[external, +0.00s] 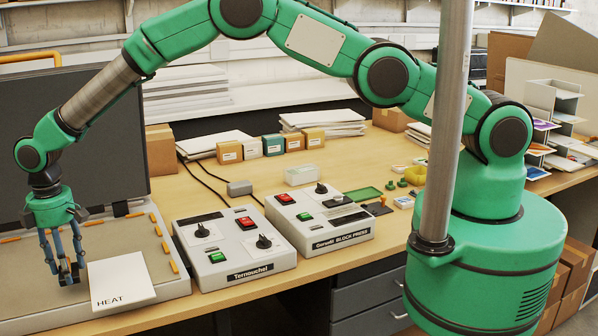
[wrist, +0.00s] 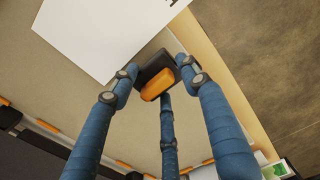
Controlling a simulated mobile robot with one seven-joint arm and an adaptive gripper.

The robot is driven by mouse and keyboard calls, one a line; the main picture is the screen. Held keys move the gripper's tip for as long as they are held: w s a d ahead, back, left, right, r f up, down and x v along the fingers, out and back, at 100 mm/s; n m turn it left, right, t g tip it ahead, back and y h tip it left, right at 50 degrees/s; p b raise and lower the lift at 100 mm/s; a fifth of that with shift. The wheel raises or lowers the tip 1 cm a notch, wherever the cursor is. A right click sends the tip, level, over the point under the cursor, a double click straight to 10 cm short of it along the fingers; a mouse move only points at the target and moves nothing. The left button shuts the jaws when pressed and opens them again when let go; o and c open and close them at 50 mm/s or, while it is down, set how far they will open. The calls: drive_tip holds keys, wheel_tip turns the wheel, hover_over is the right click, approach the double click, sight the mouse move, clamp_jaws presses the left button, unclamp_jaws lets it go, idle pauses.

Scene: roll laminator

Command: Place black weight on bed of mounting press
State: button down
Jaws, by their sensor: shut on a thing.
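The black weight (wrist: 150,65) with an orange grip (wrist: 157,84) sits between my three blue fingers in the wrist view. My gripper (external: 69,272) is shut on it and points down over the left part of the mounting press bed (external: 165,285). The weight shows only as a small dark shape (external: 69,268) between the fingers in the external view. I cannot tell whether it touches the bed. A white sheet marked HEAT (external: 121,281) lies on the bed just right of my gripper; it also shows in the wrist view (wrist: 100,30).
The dark press lid (external: 100,140) stands open behind the bed. Orange clips (external: 165,247) line the bed's edge. Two control boxes (external: 235,250) (external: 318,218) stand to the right. Cartons and white stacks stand farther back.

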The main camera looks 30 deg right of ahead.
drive_tip(key=shift+w+a, duration=0.3)
drive_tip(key=shift+a, duration=0.35)
drive_tip(key=shift+w+a, duration=0.25)
drive_tip(key=shift+a, duration=0.35)
drive_tip(key=shift+w+a+f, duration=0.1)
drive_tip(key=shift+a+f+p, duration=0.1)
drive_tip(key=shift+f+p, duration=0.6)
drive_tip(key=shift+f, duration=1)
drive_tip(key=shift+f, duration=0.15)
drive_tip(key=c, duration=0.9)
unclamp_jaws()
drive_tip(key=shift+f, duration=0.1)
wheel_tip(320, 180, up, 12)
drive_tip(key=b, duration=0.1)
drive_tip(key=shift+r+b, duration=0.2)
drive_tip(key=shift+b, duration=0.15)
